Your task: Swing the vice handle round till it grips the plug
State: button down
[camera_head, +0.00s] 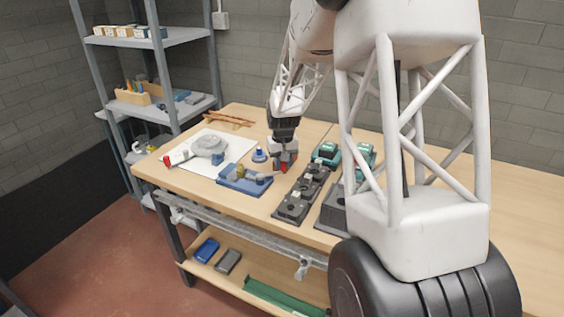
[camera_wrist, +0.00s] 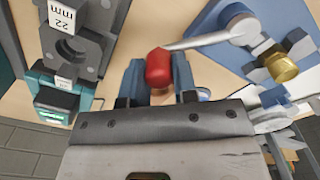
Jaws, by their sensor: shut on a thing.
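The blue vice (camera_head: 243,181) stands on the workbench, left of my gripper (camera_head: 284,163) in the head view. In the wrist view, the vice's grey handle (camera_wrist: 205,40) runs from a round hub to a red knob (camera_wrist: 158,68). My gripper (camera_wrist: 158,82) is shut on this knob, with one finger on each side. I cannot tell whether the jaws touch the plug.
A dark block (camera_wrist: 92,35) with a "22 mm" label and teal tools (camera_head: 328,152) stand close to my gripper. A small blue-capped item (camera_head: 259,155) is behind the vice. A white sheet (camera_head: 188,178) bears a grey coil (camera_head: 210,145). The bench's front left is clear.

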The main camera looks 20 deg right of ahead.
jog(key=s+m, duration=0.2)
jog(key=shift+m, duration=0.3)
jog(key=s+m, duration=0.1)
jog(key=m, duration=0.1)
jog(key=shift+s+a+m, duration=0.25)
jog(key=shift+s+m, duration=0.05)
jog(key=shift+s, duration=0.1)
jog(key=shift+s+a+m, duration=0.4)
jog(key=shift+s+m, duration=0.2)
jog(key=shift+m, duration=0.4)
jog(key=shift+s+a+m, duration=0.35)
jog(key=shift+s+m, duration=0.25)
jog(key=shift+m, duration=0.4)
jog(key=shift+s+f, duration=0.15)
jog(key=c, duration=0.9)
grip_release()
